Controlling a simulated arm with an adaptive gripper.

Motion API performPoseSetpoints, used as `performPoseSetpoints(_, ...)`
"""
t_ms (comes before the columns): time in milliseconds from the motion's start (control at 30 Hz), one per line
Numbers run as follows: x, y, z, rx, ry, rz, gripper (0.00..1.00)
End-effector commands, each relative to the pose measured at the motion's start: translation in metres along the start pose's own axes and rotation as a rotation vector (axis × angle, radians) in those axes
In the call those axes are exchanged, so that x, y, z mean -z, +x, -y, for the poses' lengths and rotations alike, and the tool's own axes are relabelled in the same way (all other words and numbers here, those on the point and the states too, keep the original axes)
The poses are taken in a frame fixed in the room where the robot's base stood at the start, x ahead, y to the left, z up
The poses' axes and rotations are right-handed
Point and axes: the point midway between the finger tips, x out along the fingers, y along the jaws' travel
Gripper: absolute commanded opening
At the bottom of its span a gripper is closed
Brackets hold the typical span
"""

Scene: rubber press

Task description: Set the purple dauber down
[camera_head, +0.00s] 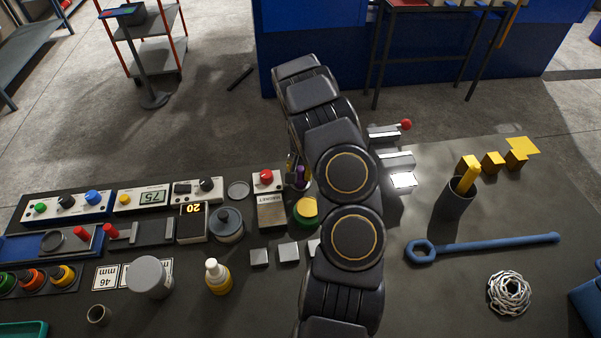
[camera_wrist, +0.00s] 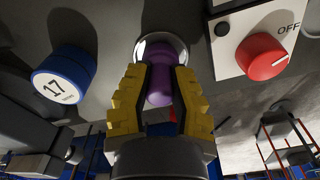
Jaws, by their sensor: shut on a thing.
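The purple dauber (camera_wrist: 160,72) is between the yellow fingers of my gripper (camera_wrist: 160,90) in the wrist view, and the fingers are shut on it. A pale, shiny round rim (camera_wrist: 177,42) shows around the dauber's far end; I cannot tell whether they touch. In the head view my arm hides most of the gripper, and only a small purple part of the dauber (camera_head: 300,176) shows at the arm's left edge, beside a white box with a red knob. What lies under the dauber is hidden.
The white box with the red knob (camera_wrist: 264,58), marked OFF, is close on the right in the wrist view; a blue cylinder marked 17 (camera_wrist: 64,80) is on the left. In the head view, a yellow-green round piece (camera_head: 306,208) and grey blocks (camera_head: 288,251) sit near my arm.

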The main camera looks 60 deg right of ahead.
Motion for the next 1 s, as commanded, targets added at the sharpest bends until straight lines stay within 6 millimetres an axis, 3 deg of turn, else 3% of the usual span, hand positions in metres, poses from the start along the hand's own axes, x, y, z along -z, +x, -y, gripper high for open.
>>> performPoseSetpoints(333, 0.0, 0.004, 0.001, 0.001, 0.0, -0.001, 0.0)
performPoseSetpoints(367, 0.0, 0.005, 0.001, 0.001, 0.001, -0.002, 0.23)
performPoseSetpoints(400, 0.0, 0.004, 0.0, 0.001, 0.001, -0.002, 0.39)
performPoseSetpoints(767, 0.001, 0.002, 0.0, 0.001, 0.0, -0.002, 0.39)
performPoseSetpoints(1000, 0.001, -0.032, 0.001, 0.003, 0.001, -0.006, 0.39)
